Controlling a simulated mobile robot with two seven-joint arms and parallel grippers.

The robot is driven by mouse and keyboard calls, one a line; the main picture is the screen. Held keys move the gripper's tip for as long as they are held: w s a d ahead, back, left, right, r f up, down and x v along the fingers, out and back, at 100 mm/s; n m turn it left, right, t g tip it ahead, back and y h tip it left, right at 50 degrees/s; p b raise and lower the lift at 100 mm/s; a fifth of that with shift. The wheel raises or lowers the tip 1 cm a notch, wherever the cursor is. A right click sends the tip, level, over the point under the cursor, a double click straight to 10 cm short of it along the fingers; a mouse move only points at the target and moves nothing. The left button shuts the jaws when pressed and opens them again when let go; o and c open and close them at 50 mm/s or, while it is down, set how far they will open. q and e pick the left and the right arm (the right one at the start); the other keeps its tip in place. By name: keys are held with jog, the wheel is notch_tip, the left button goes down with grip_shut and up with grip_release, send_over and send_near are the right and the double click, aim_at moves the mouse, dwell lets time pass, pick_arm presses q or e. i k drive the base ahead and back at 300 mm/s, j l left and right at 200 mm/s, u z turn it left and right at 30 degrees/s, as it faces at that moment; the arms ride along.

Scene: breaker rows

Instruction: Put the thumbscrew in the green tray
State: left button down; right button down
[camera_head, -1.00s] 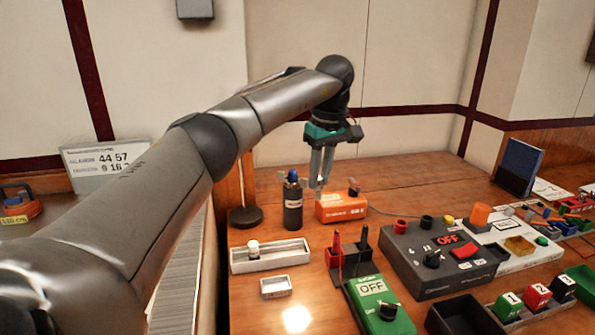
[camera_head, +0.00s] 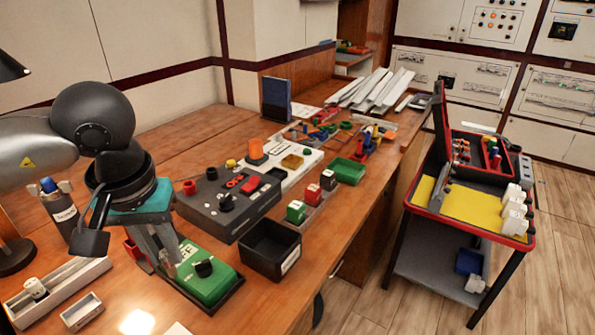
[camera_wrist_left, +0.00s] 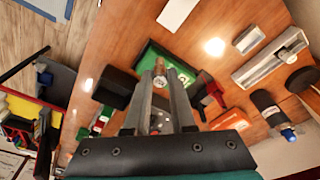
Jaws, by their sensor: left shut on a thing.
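My left gripper (camera_head: 166,264) points down over the green OFF box (camera_head: 205,276). In the left wrist view the gripper's fingertips (camera_wrist_left: 161,72) are shut on a small metallic thing (camera_wrist_left: 160,63), apparently the thumbscrew; its shape is mostly hidden by the fingers. The green tray (camera_head: 347,171) stands on the bench, to the right of and beyond the gripper, behind the numbered blocks, and looks empty. My right gripper is not in view.
A black bin (camera_head: 270,250) and numbered blocks (camera_head: 296,211) lie between the gripper and the tray. A dark grey panel box (camera_head: 222,202) stands behind. A bottle (camera_head: 62,212) is at the left. A tool cart (camera_head: 470,210) stands right of the bench.

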aim_at(346, 171)
jog(key=l+z, duration=0.1)
jog(key=l, duration=0.4)
jog(key=i+l+z, duration=0.1)
jog(key=l, duration=0.4)
jog(key=i+l, duration=0.15)
jog(key=l, duration=0.3)
jog(key=i+z, duration=0.35)
jog(key=i, duration=0.7)
